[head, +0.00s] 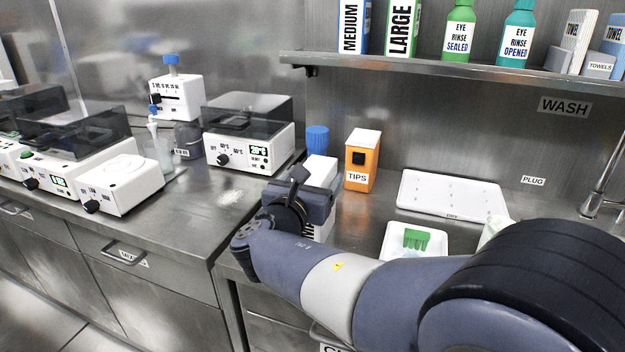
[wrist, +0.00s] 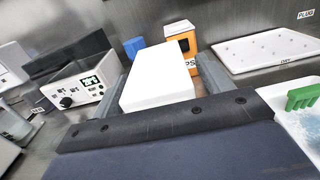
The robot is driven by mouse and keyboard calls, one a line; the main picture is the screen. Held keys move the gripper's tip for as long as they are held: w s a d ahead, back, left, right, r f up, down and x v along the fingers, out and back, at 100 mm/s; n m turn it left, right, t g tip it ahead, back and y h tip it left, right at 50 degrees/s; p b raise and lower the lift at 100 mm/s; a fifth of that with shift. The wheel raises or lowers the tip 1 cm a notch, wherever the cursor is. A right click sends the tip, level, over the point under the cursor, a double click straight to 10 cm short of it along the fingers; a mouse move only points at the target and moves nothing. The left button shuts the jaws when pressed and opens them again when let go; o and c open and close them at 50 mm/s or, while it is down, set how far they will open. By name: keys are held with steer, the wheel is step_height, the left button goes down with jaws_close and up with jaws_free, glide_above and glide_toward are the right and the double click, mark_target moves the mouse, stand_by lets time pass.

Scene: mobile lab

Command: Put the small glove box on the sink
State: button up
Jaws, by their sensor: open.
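A white box (head: 321,171) stands on the steel counter beside the orange tips box, partly hidden by my gripper. In the wrist view the white box (wrist: 158,82) lies between the two fingers of my gripper (wrist: 155,65). My gripper also shows in the head view (head: 298,195). It is open, with a finger on either side of the box; I cannot tell whether they touch it. The sink basin is not visible; a tap (head: 603,165) stands at the right edge.
Medium (head: 352,27) and large (head: 402,28) boxes stand on the shelf above.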

steer(key=p+v, duration=0.1)
steer(key=v, duration=1.1)
